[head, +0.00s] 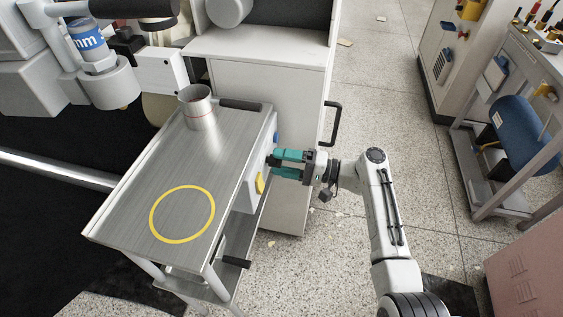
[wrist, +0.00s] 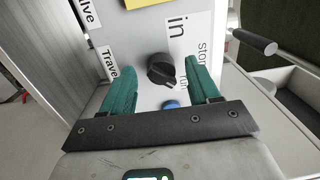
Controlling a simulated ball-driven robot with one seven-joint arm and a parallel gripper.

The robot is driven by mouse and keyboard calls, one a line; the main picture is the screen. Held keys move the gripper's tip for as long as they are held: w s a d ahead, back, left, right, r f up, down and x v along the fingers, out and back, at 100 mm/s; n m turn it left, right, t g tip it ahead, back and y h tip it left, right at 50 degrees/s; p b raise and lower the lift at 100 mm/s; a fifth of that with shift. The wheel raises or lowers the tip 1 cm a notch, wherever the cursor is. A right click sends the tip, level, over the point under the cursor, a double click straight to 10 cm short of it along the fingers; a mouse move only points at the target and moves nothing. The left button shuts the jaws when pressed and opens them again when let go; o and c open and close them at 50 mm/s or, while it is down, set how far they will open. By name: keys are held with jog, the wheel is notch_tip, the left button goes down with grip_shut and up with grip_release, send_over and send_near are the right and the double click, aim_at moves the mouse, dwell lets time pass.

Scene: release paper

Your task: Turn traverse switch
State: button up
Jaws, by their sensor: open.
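The traverse switch is a black rotary knob (wrist: 161,70) on a white panel (wrist: 146,40) in the wrist view. A label partly reading "Trave" (wrist: 109,64) is beside it, with "in" and a partly covered "stop" on its other side. My gripper (wrist: 160,72) is open, its two teal fingers on either side of the knob in the picture; I cannot tell whether they touch it. In the head view my gripper (head: 273,164) reaches from the right to the panel box (head: 252,193) on the cart's side. The knob is hidden there.
A metal cart (head: 160,180) carries a metal cup (head: 197,107) and a yellow ring (head: 154,226). A yellow part (head: 260,182) and a blue button (wrist: 170,104) are on the panel. A white cabinet (head: 270,90) with a black handle (head: 332,122) stands behind.

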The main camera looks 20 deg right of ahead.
jog(key=v, duration=1)
jog(key=shift+d, duration=0.1)
